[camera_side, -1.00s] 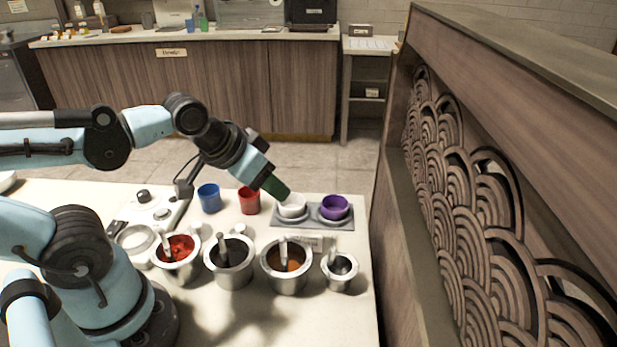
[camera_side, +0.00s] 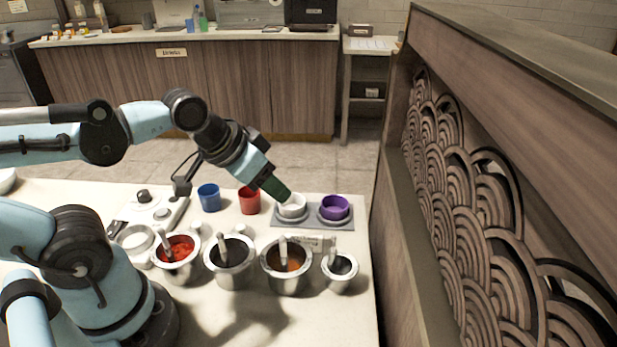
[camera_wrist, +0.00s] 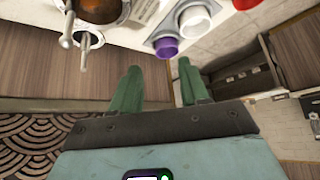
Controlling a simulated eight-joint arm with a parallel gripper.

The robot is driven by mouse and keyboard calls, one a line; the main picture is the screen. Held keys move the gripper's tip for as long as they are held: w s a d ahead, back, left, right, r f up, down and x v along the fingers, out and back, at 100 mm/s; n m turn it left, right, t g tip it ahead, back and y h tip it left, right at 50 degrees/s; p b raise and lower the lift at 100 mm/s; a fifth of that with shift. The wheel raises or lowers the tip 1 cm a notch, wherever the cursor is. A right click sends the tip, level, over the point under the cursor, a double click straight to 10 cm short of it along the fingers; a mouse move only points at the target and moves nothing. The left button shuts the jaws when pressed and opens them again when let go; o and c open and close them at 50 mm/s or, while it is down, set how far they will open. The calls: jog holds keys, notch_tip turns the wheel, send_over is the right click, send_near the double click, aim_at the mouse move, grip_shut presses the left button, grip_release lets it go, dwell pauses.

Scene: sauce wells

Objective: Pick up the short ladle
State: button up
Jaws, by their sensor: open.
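The ladle (camera_side: 332,257) in the smallest pot (camera_side: 340,281) at the right end looks short. My gripper (camera_side: 284,195) has green fingers and is over the white cup, behind the pots. In the wrist view its fingers (camera_wrist: 158,68) are apart with nothing between them. The small pot's ladle (camera_wrist: 85,50) shows at upper left.
A white cup (camera_side: 292,206) and a purple cup (camera_side: 335,207) sit in a grey holder (camera_side: 313,224). A blue cup (camera_side: 209,197) and a red cup (camera_side: 249,201) stand left of it. A wooden partition (camera_side: 393,230) rises at the right.

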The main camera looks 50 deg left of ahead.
aim_at(279, 238)
jog(key=s+d+r+m+g+h, duration=0.2)
jog(key=s+d+r+m+g, duration=0.1)
jog(key=s+d+r+m, duration=0.3)
jog(key=shift+n, duration=0.5)
jog(key=shift+s+f+x, duration=0.1)
jog(key=shift+s+x, duration=0.15)
jog(key=shift+x, duration=1.8)
jog(key=shift+s+f+x, duration=0.1)
jog(key=shift+s+x, duration=0.1)
jog(key=shift+x, duration=1.8)
jog(key=shift+s+f+x, duration=0.1)
jog(key=shift+s+x, duration=0.15)
jog(key=shift+x, duration=1.8)
grip_shut()
